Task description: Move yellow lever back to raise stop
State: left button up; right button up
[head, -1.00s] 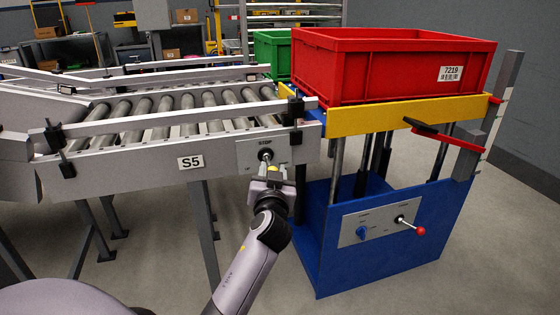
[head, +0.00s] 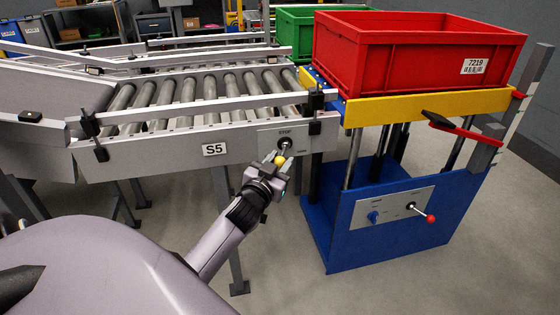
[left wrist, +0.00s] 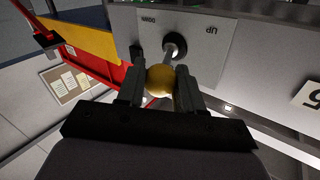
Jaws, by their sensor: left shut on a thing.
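The yellow lever knob (head: 280,160) sits on a short metal shaft that comes out of a round hole in the grey STOP panel (head: 304,134) on the conveyor's side. My left gripper (head: 281,162) reaches up to it from the lower left. In the left wrist view, which shows the panel upside down, the yellow knob (left wrist: 160,80) lies between the two dark fingers of my left gripper (left wrist: 160,87), shut on it. The panel's "UP" label is readable there. My right gripper is not in view.
The roller conveyor (head: 190,95) runs left from a blue lift table (head: 335,235) with a yellow top edge. A red crate (head: 400,65) stands on it. A green crate (head: 290,25) is behind.

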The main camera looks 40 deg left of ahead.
pick_arm(q)
jog(key=shift+a+r, duration=0.1)
jog(key=shift+r, duration=0.2)
jog(key=o, duration=1)
jog(key=shift+w+f, duration=0.1)
jog(key=shift+f, duration=0.1)
jog(key=shift+s+d, duration=0.25)
jog(key=shift+s, duration=0.3)
jog(key=v, duration=0.6)
jog(key=shift+p, duration=0.4)
